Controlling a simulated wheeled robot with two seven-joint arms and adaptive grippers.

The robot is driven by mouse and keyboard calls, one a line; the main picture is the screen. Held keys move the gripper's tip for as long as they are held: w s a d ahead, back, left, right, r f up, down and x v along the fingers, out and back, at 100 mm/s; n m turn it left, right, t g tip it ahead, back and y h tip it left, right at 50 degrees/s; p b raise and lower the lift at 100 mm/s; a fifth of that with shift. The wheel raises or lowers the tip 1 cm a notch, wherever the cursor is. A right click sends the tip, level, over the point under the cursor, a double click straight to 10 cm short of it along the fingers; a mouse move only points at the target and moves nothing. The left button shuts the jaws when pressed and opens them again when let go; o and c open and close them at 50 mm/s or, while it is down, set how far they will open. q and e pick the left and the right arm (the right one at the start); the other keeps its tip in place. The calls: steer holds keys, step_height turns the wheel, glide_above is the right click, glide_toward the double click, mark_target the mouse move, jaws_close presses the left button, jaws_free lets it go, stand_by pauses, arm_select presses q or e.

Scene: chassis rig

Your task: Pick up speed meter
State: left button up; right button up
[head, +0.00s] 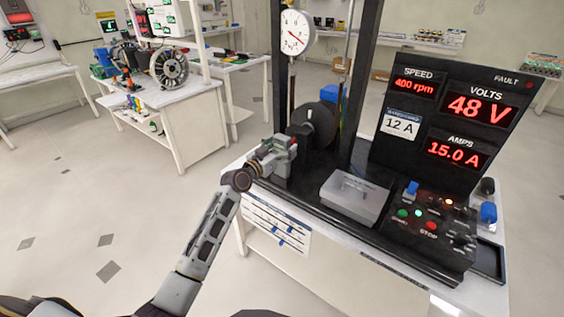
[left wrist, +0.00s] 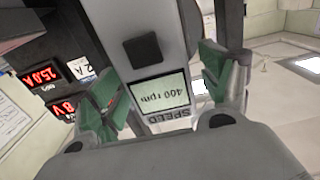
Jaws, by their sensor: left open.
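The speed meter (left wrist: 158,72) is a grey device with a dark square button and a pale screen (left wrist: 160,93) reading 400 rpm, upside down in the left wrist view. In the head view the gripper largely hides the meter. My right gripper is not in view.
A dark wheel (head: 312,124) and a black post frame stand just behind the gripper, with a round dial (head: 297,31) above. A grey lidded box (head: 354,197), a button panel (head: 430,222) and a tall display board (head: 447,118) occupy the right. Open floor lies left.

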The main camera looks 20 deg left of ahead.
arm_select(q)
steer(key=shift+w+d, duration=0.1)
steer(key=shift+w, duration=0.1)
stand_by(0.4)
steer(key=shift+c, duration=1.2)
steer(key=c, duration=1.3)
steer(key=shift+c, duration=0.2)
steer(key=shift+r, duration=0.1)
